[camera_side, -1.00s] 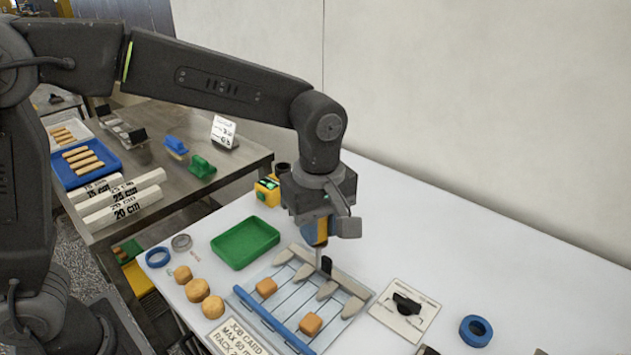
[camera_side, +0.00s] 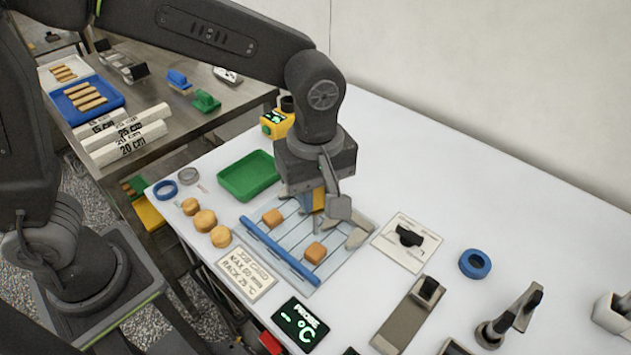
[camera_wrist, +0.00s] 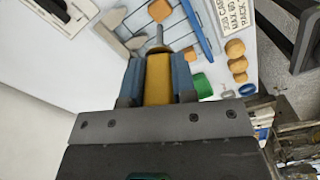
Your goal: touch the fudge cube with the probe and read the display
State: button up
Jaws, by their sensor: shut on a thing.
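My gripper (camera_wrist: 157,65) is shut on the yellow probe (camera_wrist: 158,80), whose metal tip points at the rack. In the side view my gripper (camera_side: 317,198) is above the rack (camera_side: 283,234), and the probe (camera_side: 318,203) is partly hidden behind it. Two brown cubes lie on the rack, one (camera_side: 273,217) at left and one (camera_side: 315,252) nearer the front. In the wrist view they show on either side of the tip (camera_wrist: 160,10) (camera_wrist: 188,53). I see no clear contact between tip and cube. The probe display (camera_side: 300,325) shows dashes and °C.
A blue bar (camera_side: 279,251) crosses the rack's front. A job card (camera_side: 246,273), several round brown pieces (camera_side: 205,221) and a green tray (camera_side: 248,176) lie at left. The back right table is clear.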

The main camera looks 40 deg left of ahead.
aim_at(315, 212)
jog(key=shift+f, duration=2.1)
jog(key=shift+f, duration=0.4)
jog(key=shift+r, duration=0.1)
dwell(0.9)
jog(key=shift+r, duration=3.95)
